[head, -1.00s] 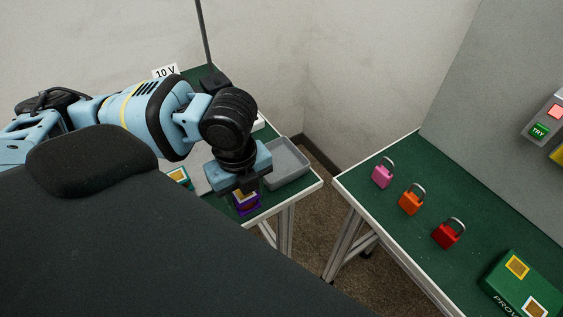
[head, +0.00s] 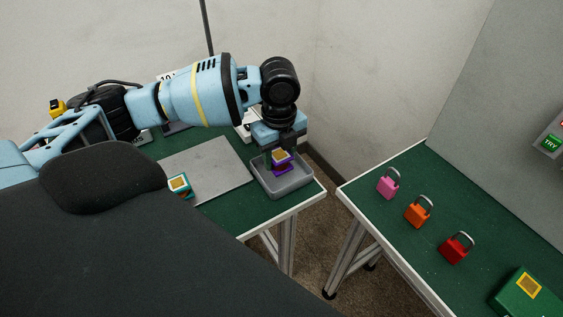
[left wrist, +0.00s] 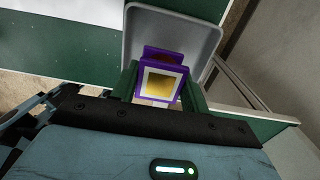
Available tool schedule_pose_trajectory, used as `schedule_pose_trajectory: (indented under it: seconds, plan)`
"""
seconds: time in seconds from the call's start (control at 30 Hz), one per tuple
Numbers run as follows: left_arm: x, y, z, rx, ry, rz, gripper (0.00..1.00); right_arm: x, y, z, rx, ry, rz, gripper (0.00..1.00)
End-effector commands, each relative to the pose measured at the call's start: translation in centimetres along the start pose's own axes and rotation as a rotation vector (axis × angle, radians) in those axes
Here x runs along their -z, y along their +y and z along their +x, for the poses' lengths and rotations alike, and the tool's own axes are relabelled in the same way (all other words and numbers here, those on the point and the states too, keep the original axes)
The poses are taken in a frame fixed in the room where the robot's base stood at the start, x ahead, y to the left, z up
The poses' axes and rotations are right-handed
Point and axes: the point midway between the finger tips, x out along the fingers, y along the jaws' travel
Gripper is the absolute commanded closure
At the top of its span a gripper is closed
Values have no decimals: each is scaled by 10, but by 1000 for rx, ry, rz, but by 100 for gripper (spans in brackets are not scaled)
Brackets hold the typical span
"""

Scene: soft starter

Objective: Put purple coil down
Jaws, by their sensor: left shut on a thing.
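The purple coil (head: 283,161) has a purple frame with a white and gold square face. My left gripper (head: 280,151) is shut on it and holds it over the grey tray (head: 298,184) at the table's right end. In the left wrist view the coil (left wrist: 162,84) sits between the two green fingers of the gripper (left wrist: 163,88), with the tray (left wrist: 204,31) behind it. I cannot tell whether the coil touches the tray floor. My right gripper is not in view.
A teal coil (head: 179,184) lies by a bare grey plate (head: 215,168) left of the tray. Across a gap, another green table (head: 400,177) holds pink (head: 388,186), orange (head: 418,213) and red (head: 456,248) padlocks and a green box (head: 525,295).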

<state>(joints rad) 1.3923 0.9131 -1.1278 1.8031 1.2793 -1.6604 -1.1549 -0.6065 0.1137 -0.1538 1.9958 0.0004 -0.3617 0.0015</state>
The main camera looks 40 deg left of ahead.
Motion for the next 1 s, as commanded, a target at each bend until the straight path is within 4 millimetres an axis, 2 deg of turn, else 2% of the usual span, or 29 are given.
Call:
schedule_pose_trajectory:
  seconds: [0.2,0.47,0.87,0.9,1.0]
  plan:
    - [-4,-8,0,1,0,1,81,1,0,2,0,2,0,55]
    - [-4,-7,34,1,-1,1,81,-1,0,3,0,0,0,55]
    - [-4,-7,38,1,0,0,81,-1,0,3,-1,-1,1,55]
    - [-4,-7,39,1,-1,0,51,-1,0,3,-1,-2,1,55]
    - [-4,-7,39,1,-1,1,38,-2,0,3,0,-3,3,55]
